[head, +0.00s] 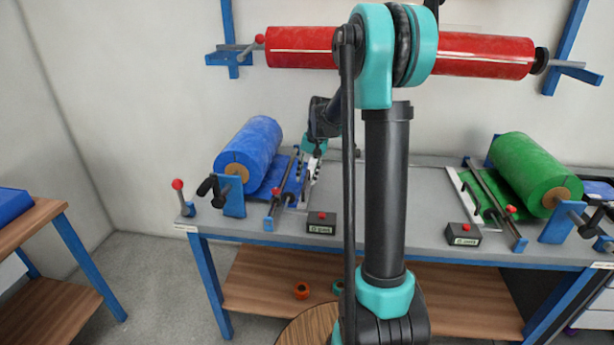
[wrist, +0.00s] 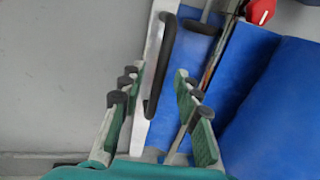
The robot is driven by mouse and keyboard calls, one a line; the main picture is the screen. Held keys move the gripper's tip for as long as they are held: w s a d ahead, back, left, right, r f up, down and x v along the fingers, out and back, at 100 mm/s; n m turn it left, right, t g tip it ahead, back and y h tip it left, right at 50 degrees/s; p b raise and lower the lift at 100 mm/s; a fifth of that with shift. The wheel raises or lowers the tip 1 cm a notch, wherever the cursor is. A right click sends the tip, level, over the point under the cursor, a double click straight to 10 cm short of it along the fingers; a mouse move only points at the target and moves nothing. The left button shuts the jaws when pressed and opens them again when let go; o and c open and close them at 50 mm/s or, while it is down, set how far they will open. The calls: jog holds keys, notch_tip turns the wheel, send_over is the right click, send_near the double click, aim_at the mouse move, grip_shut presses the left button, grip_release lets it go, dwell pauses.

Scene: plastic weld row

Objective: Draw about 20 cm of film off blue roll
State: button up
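The blue roll (head: 250,148) lies in its stand on the left part of the grey bench; its side also fills the right of the wrist view (wrist: 285,110). Blue film (head: 272,178) comes off it and lies flat to the right, passing under a rod with a red knob (wrist: 260,10). In the wrist view a pale strip (wrist: 154,45) with a black handle (wrist: 165,62) runs along the film's left edge. My gripper (wrist: 156,80) is open, its green-padded fingers on either side of the handle's lower end. I cannot tell whether they touch it.
A green roll (head: 535,165) stands in a similar stand at the right. A red roll (head: 480,55) hangs on the wall above, partly behind my arm. Small boxes with red buttons (head: 321,223) sit at the bench's front. Bare bench (wrist: 60,70) lies left of the film in the wrist view.

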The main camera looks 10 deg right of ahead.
jog(key=shift+c, duration=0.2)
grip_shut()
jog(key=s+d, duration=0.1)
jog(key=d, duration=0.4)
jog(key=s+d, duration=0.2)
jog(key=d, duration=0.4)
jog(key=s+d, duration=0.2)
jog(key=d, duration=0.3)
jog(key=shift+s+d, duration=0.1)
jog(key=shift+d, duration=0.05)
jog(key=shift+o, duration=0.2)
grip_release()
notch_tip(320, 180, up, 12)
jog(key=d, duration=0.2)
jog(key=shift+s, duration=0.35)
jog(key=shift+d+f, duration=0.1)
jog(key=shift+f, duration=0.05)
